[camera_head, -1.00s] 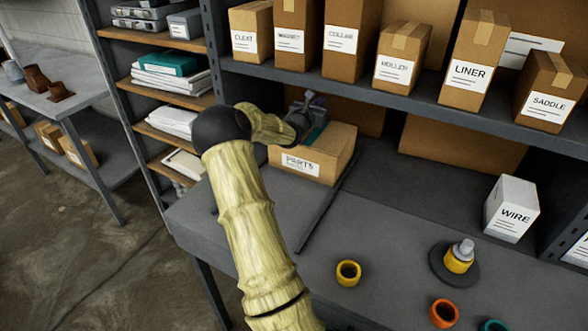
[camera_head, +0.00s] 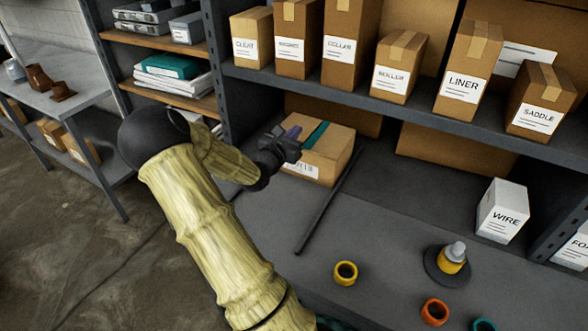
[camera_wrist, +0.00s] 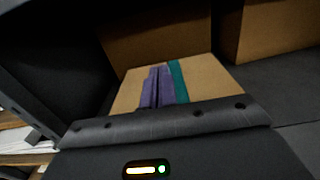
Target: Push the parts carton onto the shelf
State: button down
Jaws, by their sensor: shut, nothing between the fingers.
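The parts carton (camera_head: 334,150) is a brown box with a teal strip on top and a white label on its front, partly covered by my gripper. It sits on the grey lower surface (camera_head: 270,215), beneath the upper shelf, left of a thin dark bar (camera_head: 328,205). My gripper (camera_head: 296,132) is shut and empty, at the carton's near left side. In the wrist view its purple fingers (camera_wrist: 158,88) overlap the carton top (camera_wrist: 205,82), beside the teal strip. I cannot tell whether they touch it.
Labelled cartons stand on the upper shelf (camera_head: 440,112). A large brown box (camera_head: 455,155) is behind the lower surface. A white WIRE box (camera_head: 502,210), a yellow ring (camera_head: 345,272), an orange ring (camera_head: 435,311) and a peg stand (camera_head: 447,265) are to the right.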

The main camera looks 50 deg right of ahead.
aim_at(299, 166)
jog(key=f, duration=0.5)
jog(key=f+p, duration=0.1)
jog(key=f, duration=0.4)
jog(key=a+f, duration=0.1)
jog(key=f, duration=0.4)
jog(key=shift+s+f, duration=0.1)
jog(key=shift+s, duration=0.05)
jog(key=shift+d+r+p, duration=0.2)
jog(key=shift+d+p, duration=0.05)
jog(key=shift+p, duration=0.2)
jog(key=shift+d, duration=0.15)
jog(key=shift+f, duration=0.1)
